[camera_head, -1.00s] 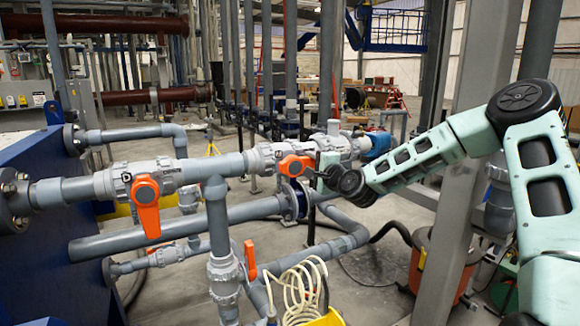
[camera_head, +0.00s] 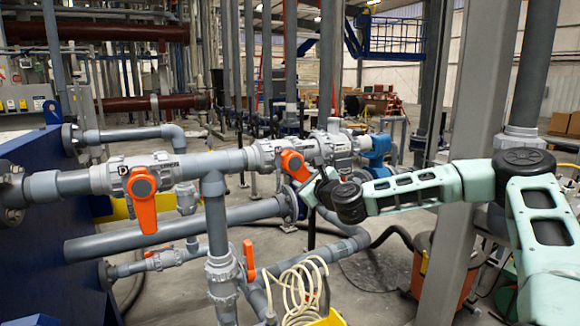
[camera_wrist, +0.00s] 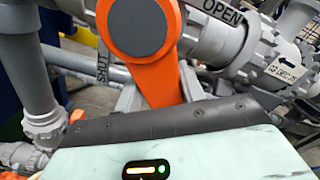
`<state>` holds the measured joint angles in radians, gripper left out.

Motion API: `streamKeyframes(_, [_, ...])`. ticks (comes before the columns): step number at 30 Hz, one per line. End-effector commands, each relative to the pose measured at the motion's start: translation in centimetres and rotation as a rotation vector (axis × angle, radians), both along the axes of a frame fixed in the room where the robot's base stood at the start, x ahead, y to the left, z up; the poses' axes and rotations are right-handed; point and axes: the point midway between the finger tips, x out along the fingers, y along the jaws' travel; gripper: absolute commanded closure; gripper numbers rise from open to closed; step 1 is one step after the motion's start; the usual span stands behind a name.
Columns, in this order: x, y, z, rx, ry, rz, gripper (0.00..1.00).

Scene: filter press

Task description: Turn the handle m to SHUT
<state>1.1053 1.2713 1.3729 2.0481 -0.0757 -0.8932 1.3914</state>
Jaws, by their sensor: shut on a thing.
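The orange handle (camera_head: 292,163) sits on a grey valve in the middle of the pipe run in the head view. It also fills the upper middle of the wrist view (camera_wrist: 152,50), with a SHUT label (camera_wrist: 102,65) on its left and an OPEN label (camera_wrist: 222,12) at its upper right. Its lever points downward and slightly right. My gripper (camera_head: 310,185) is shut on the lever's lower end, right of the valve body. The fingertips and the lever's tip are hidden in the wrist view behind my gripper's body.
Another orange handle (camera_head: 143,198) hangs down on the valve to the left. A smaller orange handle (camera_head: 250,261) is on a pipe below. A coiled cream hose (camera_head: 300,285) hangs low in front. A grey column (camera_head: 455,200) stands close to my arm on the right.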

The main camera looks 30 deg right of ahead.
Motion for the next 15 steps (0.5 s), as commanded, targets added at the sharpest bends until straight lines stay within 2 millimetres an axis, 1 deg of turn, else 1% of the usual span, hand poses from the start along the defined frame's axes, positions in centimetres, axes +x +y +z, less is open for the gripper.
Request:
streamKeyframes(1, [-0.2, 0.7, -0.8, 0.029, 0.014, 0.014, 0.9])
streamKeyframes(5, [-0.2, 1.5, -1.4, 0.174, 0.02, 0.015, 0.9])
streamKeyframes(9, [-0.2, 2.3, -1.5, 0.309, 0.023, 0.016, 0.9])
streamKeyframes(13, [-0.2, 2.8, -1.5, 0.382, 0.026, 0.017, 0.9])
streamKeyframes(15, [-0.3, 3.3, -1.6, 0.463, 0.029, 0.017, 0.9])
